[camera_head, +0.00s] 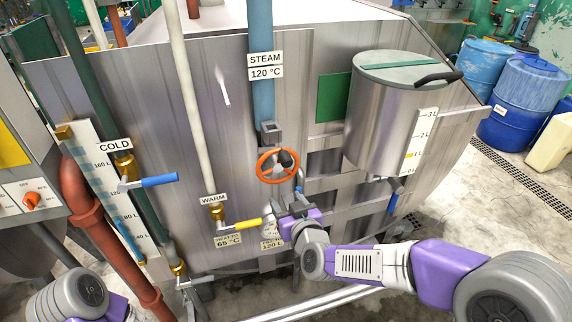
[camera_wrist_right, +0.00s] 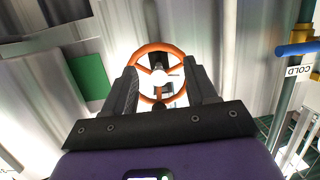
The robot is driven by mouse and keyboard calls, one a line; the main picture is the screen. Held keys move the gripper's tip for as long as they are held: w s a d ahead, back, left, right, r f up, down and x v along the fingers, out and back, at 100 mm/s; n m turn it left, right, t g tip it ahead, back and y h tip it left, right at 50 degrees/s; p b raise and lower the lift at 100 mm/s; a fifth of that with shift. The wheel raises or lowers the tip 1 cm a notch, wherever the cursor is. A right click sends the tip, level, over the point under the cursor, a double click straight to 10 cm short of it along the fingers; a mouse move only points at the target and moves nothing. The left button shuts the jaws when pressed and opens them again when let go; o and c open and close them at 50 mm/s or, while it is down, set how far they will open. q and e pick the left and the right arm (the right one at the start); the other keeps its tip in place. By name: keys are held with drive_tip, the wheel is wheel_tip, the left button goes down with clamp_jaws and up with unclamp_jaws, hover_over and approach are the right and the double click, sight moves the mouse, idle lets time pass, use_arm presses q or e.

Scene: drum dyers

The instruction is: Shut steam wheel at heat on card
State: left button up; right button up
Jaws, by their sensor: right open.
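The orange steam wheel (camera_head: 277,166) is mounted on the metal vat wall below the blue steam pipe (camera_head: 262,75). A sign (camera_head: 265,66) on that pipe reads STEAM 120 °C. A card (camera_head: 228,240) low on the wall reads 65 °C; a second card (camera_head: 271,244) beside it reads 120 L and is partly hidden by my gripper. My right gripper (camera_head: 288,203) is open, just below the wheel in the head view. In the right wrist view the wheel (camera_wrist_right: 160,58) shows between and beyond the open fingers, with nothing gripped. My left gripper is out of view.
The yellow WARM lever (camera_head: 247,224) is close left of my right gripper. The blue COLD lever (camera_head: 158,180) is farther left, near a litre gauge (camera_head: 115,195). A steel drum (camera_head: 385,120) with a scale hangs to the right. Blue barrels (camera_head: 525,100) stand far right.

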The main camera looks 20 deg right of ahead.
sight(288, 164)
drive_tip(key=r, duration=0.2)
drive_tip(key=s+d+r+t, duration=0.1)
drive_tip(key=r, duration=0.2)
drive_tip(key=r+t, duration=0.1)
drive_tip(key=r, duration=0.2)
drive_tip(key=shift+s+d+r+h, duration=0.2)
drive_tip(key=shift+s+d+h, duration=0.05)
drive_tip(key=shift+h, duration=0.15)
drive_tip(key=shift+w+r+t, duration=0.15)
drive_tip(key=shift+r+t, duration=0.05)
drive_tip(key=shift+t, duration=0.1)
drive_tip(key=shift+w+a+b, duration=0.1)
drive_tip(key=shift+w+b, duration=0.4)
drive_tip(key=shift+w, duration=3.1)
drive_tip(key=c, duration=1.1)
drive_tip(key=shift+o, duration=0.2)
drive_tip(key=shift+d+f+m+b, duration=0.25)
drive_tip(key=shift+d+m+b, duration=0.2)
drive_tip(key=shift+m+b, duration=0.7)
drive_tip(key=shift+d+f+m+b, duration=0.2)
drive_tip(key=shift+d+m+b, duration=0.2)
drive_tip(key=shift+m+b, duration=0.65)
drive_tip(key=shift+d+f+m+b, duration=0.25)
drive_tip(key=shift+d+m+b, duration=0.2)
drive_tip(key=shift+m+b, duration=0.7)
drive_tip(key=shift+n, duration=0.25)
